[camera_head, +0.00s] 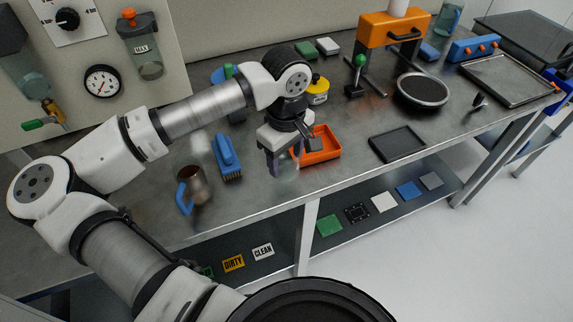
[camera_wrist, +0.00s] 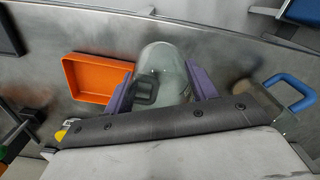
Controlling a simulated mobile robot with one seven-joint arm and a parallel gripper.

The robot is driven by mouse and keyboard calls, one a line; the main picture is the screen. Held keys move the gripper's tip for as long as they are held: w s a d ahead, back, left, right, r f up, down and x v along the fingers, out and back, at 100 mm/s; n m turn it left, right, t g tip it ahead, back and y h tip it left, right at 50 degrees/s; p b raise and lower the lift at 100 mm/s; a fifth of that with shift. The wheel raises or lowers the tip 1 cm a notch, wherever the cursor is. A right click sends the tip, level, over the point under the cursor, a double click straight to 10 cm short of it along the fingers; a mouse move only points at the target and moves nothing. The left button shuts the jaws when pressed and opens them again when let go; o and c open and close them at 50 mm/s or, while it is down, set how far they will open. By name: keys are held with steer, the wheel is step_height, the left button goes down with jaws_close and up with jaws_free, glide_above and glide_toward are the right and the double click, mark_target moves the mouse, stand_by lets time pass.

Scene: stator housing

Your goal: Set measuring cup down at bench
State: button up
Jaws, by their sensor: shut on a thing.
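My gripper (camera_head: 284,160) hangs over the front part of the metal bench (camera_head: 262,208), just left of the orange tray. In the wrist view its two purple fingers (camera_wrist: 155,88) are shut on a clear, see-through measuring cup (camera_wrist: 163,62). The cup is hard to make out in the head view, where the fingers and wrist largely cover it. I cannot tell whether its base touches the bench.
An orange tray (camera_head: 322,157) lies right of my gripper. A dark flat tray (camera_head: 397,145) lies farther right. Bare bench shows along the front edge.

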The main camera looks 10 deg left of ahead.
mark_target(286, 171)
step_height(286, 171, down, 5)
steer(key=shift+r+p, duration=0.15)
steer(key=shift+p, duration=0.35)
steer(key=shift+f, duration=0.2)
steer(key=shift+f+b, duration=0.2)
steer(key=shift+b, duration=0.25)
steer(key=o, duration=1)
steer(key=shift+r, duration=0.1)
steer(key=shift+r+p, duration=0.1)
steer(key=shift+p, duration=0.2)
